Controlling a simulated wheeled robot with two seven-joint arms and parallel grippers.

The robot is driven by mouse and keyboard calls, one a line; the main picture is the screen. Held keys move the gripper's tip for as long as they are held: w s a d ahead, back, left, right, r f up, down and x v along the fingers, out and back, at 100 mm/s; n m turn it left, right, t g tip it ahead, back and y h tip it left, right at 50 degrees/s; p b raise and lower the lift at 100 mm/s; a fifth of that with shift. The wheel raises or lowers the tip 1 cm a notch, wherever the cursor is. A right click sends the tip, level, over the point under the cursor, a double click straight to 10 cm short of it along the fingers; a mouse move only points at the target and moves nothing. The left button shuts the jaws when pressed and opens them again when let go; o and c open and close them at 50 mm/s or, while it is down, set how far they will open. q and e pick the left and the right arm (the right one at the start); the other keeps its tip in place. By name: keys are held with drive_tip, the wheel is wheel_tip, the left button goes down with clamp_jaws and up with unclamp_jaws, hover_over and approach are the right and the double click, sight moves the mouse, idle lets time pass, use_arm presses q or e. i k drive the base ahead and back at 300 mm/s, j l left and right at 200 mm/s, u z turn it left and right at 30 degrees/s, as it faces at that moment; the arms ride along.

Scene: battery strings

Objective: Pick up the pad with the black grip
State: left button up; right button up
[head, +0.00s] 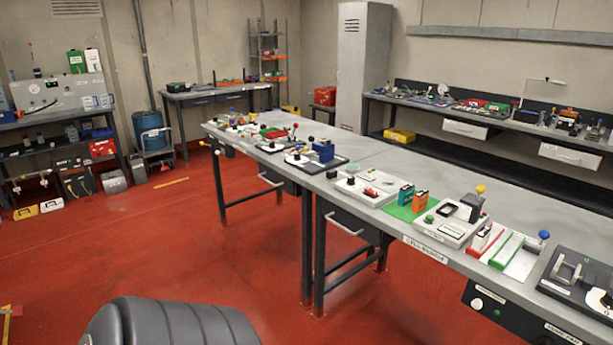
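I cannot single out the pad with the black grip for certain at this size. Small black knobs show on the workbench (390,155): one black piece (331,173) stands at the bench's near edge, beside a white board (375,197) that carries another black knob (351,181). A dark board (315,160) farther left also bears small black parts and a blue block (323,150). Neither of my grippers is in view.
Orange and teal blocks (406,194) stand by a green mat (400,211). A white device with a yellow knob (480,189) and a blue-knobbed fixture (543,236) lie to the right. Red floor (200,235) is open left of the bench. A grey cabinet (363,65) stands behind.

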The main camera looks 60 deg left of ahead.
sight(331, 175)
drive_tip(key=u, duration=1.7)
drive_tip(key=l+z, duration=0.15)
drive_tip(key=i+j+z, duration=0.2)
drive_tip(key=z, duration=0.3)
drive_tip(key=i+j+z, duration=0.15)
drive_tip(key=j+z, duration=0.3)
drive_tip(key=i+j+z, duration=0.1)
drive_tip(key=j+z, duration=0.15)
drive_tip(key=z, duration=0.25)
